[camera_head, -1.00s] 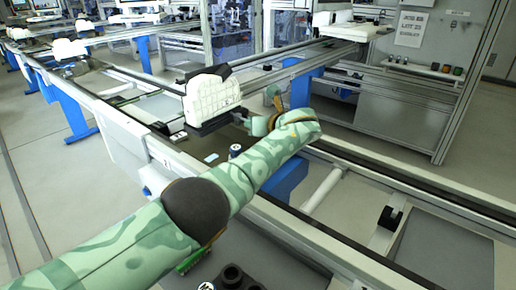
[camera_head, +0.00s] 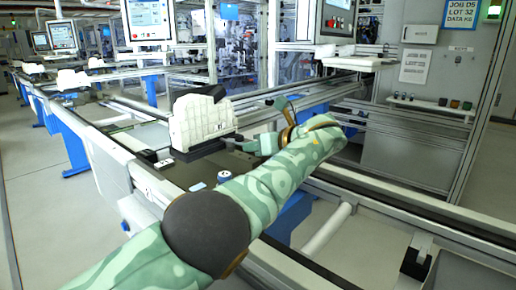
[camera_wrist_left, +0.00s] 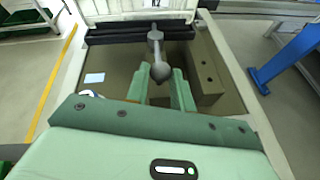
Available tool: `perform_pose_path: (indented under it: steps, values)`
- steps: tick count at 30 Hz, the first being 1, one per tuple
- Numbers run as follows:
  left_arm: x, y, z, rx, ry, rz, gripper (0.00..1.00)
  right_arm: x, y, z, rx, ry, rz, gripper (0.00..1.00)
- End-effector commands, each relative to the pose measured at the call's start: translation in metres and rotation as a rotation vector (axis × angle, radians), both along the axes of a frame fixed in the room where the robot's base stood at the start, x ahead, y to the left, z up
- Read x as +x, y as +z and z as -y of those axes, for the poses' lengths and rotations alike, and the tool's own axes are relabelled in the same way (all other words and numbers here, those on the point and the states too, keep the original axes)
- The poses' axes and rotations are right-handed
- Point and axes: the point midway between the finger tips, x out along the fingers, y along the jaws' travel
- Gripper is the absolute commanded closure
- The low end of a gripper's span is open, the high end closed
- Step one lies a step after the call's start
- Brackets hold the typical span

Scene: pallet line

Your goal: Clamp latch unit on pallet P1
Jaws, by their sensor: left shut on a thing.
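The latch unit, a white ribbed block (camera_head: 199,120), stands upright in a black clamp fixture (camera_head: 205,148) on the pallet (camera_head: 180,172). In the left wrist view its white lower edge (camera_wrist_left: 135,10) shows at the top, behind the black bar of the fixture (camera_wrist_left: 115,34). My left gripper (camera_head: 250,146) is just right of the fixture. My right gripper is not in view.
A brown block with holes (camera_wrist_left: 207,68) stands close to the right of the fingers. A small pale label (camera_wrist_left: 94,78) lies at left. A small round can (camera_head: 224,177) is near my forearm. Conveyor rails (camera_head: 400,190) run along both sides.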

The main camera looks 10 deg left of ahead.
Motion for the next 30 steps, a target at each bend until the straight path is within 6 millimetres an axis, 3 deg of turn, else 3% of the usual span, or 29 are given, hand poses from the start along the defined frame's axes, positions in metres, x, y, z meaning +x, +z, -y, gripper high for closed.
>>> perform_pose_path:
  steps: [2,3,4,16,20,25,30]
  values:
    - [0.000,-0.001,0.000,-0.004,-0.001,-0.001,1.00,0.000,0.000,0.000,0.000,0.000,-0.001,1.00]
    - [0.000,-0.001,0.000,-0.004,-0.001,-0.001,0.73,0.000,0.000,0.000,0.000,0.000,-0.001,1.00]
    - [0.000,-0.001,0.000,-0.004,-0.001,-0.001,0.67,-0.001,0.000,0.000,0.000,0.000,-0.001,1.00]
    - [-0.004,0.005,0.007,-0.003,-0.003,0.002,0.67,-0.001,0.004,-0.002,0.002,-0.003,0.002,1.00]
    - [-0.018,0.017,0.026,-0.002,-0.005,0.005,0.67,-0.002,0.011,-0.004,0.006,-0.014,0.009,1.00]
    - [-0.035,0.024,0.055,-0.002,-0.001,0.003,0.67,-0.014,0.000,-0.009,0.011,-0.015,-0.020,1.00]
    - [-0.049,0.034,0.075,0.001,-0.001,0.004,0.67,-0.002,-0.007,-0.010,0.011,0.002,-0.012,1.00]
